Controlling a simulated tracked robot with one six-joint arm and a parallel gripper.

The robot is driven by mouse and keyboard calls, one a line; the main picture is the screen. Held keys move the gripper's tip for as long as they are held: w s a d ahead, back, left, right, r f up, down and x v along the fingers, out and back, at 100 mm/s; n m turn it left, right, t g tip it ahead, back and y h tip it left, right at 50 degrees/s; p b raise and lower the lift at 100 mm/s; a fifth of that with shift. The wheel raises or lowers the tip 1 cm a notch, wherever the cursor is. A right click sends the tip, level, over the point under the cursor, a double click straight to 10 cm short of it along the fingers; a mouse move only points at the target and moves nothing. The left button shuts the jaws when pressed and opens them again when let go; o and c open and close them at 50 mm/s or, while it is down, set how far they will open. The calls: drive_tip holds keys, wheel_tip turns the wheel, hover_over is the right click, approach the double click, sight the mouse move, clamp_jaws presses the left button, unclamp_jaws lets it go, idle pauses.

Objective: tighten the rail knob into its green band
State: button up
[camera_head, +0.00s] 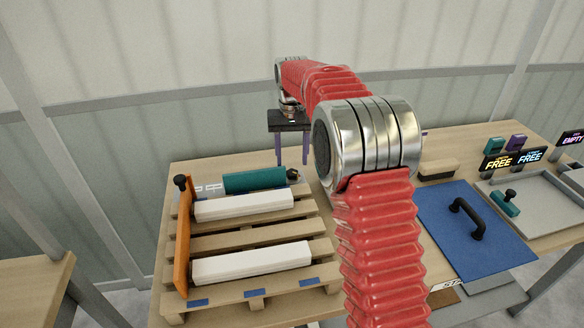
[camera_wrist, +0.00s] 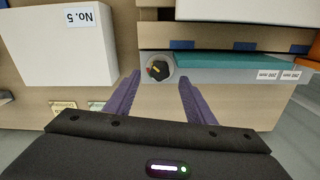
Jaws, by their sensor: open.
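The rail knob (camera_wrist: 157,69) is a small black knob in a grey round dial at the end of the teal rail piece (camera_wrist: 225,62). A red-orange mark shows on the dial; the green band and where the pointer stands are too small to read. In the head view the knob (camera_head: 293,175) is a dark spot at the right end of the teal piece (camera_head: 255,180). My gripper (camera_head: 291,160) points down near it, with purple fingers spread. In the wrist view the knob lies just beyond the fingertips of my gripper (camera_wrist: 160,80), between them and apart from both.
A wooden pallet (camera_head: 235,242) with white boxes and an orange bar (camera_head: 184,235) lies in front. A white box (camera_wrist: 60,45) marked No. 5 is at left in the wrist view. A blue panel (camera_head: 445,215) with a black handle and a grey tray (camera_head: 535,226) are at right.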

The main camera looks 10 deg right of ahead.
sight(292, 172)
drive_tip(key=shift+f, duration=2.2)
drive_tip(key=c, duration=1.1)
